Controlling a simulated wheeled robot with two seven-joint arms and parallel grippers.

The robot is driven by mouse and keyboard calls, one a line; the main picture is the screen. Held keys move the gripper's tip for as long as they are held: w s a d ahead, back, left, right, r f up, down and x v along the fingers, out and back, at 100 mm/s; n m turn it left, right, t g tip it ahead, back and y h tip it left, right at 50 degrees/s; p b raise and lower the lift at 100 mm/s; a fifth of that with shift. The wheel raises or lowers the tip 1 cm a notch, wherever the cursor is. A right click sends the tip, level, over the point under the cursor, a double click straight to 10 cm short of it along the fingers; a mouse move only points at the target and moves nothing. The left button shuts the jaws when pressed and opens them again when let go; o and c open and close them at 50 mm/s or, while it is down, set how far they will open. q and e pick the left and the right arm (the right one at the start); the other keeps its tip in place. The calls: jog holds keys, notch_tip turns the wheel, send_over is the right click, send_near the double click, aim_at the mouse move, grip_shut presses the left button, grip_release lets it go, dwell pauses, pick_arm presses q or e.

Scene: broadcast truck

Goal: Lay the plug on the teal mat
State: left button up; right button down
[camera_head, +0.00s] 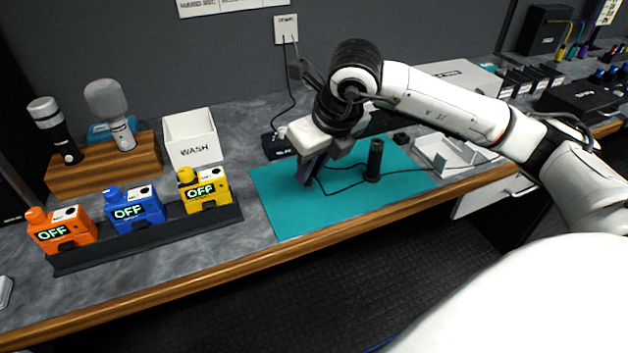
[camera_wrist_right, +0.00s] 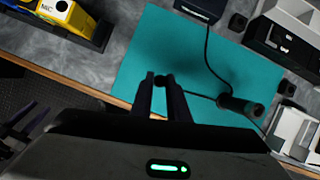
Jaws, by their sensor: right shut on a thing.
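My right gripper (camera_head: 308,182) is low over the teal mat (camera_head: 275,212), pointing down. In the right wrist view its two dark fingers (camera_wrist_right: 160,82) are shut on a small dark plug (camera_wrist_right: 160,80) at their tips. The plug is mostly hidden by the fingers in the head view. A thin black cable runs from it across the mat (camera_wrist_right: 150,45). I cannot tell whether the plug touches the mat. Two dark prongs at the lower left of the right wrist view may be my left gripper (camera_wrist_right: 24,122); the head view does not show it.
A black cylinder (camera_head: 374,161) stands on the mat right of the gripper, with cable beside it. A black power block (camera_head: 275,146) sits behind the mat. A white WASH bin (camera_head: 191,138) and coloured OFF units (camera_head: 134,208) are left. A white tray (camera_head: 447,155) is right. The mat's front left is clear.

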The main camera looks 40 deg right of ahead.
aim_at(311, 182)
jog(key=shift+f, duration=2.1)
jog(key=shift+f, duration=0.1)
jog(key=c, duration=1.7)
grip_release()
jog(key=shift+r, duration=0.25)
jog(key=v, duration=1.1)
jog(key=shift+s+r, duration=0.15)
jog(key=shift+r, duration=0.2)
